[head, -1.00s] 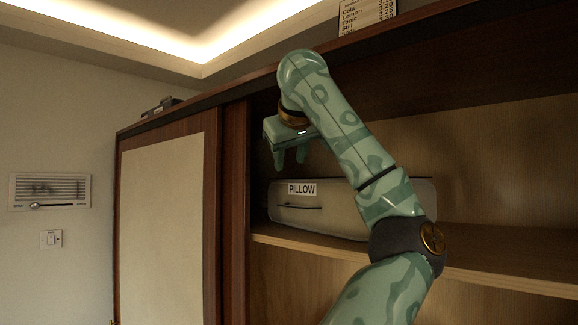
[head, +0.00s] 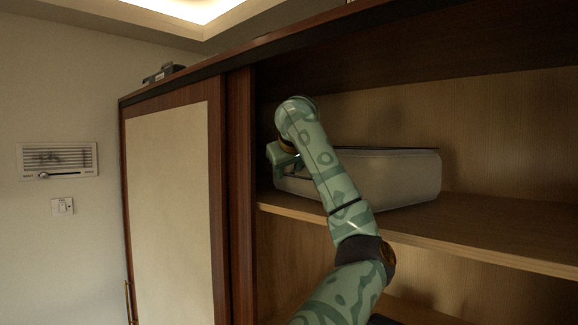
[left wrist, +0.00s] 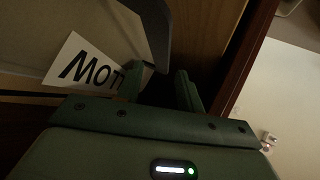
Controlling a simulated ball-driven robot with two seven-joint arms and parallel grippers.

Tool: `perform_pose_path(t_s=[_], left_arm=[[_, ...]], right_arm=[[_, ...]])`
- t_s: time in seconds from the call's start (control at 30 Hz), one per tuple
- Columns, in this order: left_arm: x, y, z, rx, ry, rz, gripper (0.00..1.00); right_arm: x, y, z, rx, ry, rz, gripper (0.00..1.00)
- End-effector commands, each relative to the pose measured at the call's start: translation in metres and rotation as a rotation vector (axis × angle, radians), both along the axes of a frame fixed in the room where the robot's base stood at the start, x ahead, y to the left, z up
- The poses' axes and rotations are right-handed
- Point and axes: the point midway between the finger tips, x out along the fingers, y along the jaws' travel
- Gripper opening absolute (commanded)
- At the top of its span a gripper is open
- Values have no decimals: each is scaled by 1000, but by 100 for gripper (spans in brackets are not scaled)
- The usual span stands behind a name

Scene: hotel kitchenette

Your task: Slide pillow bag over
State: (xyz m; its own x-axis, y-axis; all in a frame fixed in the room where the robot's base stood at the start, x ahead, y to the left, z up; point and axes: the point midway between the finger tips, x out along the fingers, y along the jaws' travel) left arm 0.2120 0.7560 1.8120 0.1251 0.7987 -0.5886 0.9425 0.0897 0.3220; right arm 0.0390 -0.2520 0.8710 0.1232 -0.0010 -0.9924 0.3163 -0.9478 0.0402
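The pillow bag (head: 400,178), pale grey with a dark top edge, lies on the cabinet shelf. My left arm crosses in front of it and hides its label and much of its front in the head view. My left gripper (head: 285,165) is at the bag's left end, partly hidden by my own wrist. In the left wrist view the fingers (left wrist: 160,88) are apart, with the bag's dark edge between them. The white label (left wrist: 85,62) shows upside down beside one finger. Whether the fingers touch the bag I cannot tell. My right gripper is not in view.
A dark upright panel (head: 240,180) and a pale sliding door (head: 170,200) stand left of the bag. The shelf (head: 480,225) is bare to the bag's right. The cabinet top (head: 400,40) hangs above the arm.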

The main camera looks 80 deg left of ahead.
Motion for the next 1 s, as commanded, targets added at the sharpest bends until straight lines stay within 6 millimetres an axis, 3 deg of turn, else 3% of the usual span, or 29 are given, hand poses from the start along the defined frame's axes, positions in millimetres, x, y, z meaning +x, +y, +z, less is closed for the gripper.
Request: perform_pose_path(t_s=[0.37,0.5,0.53,1.0], left_arm=[[1,5,-4,-1,0,0,37],[1,4,-4,-1,0,0,4],[1,4,-4,-1,0,0,0],[-12,0,-4,-1,-3,-1,0]], right_arm=[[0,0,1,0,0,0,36],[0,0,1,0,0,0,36],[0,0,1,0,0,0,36],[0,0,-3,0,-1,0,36]])
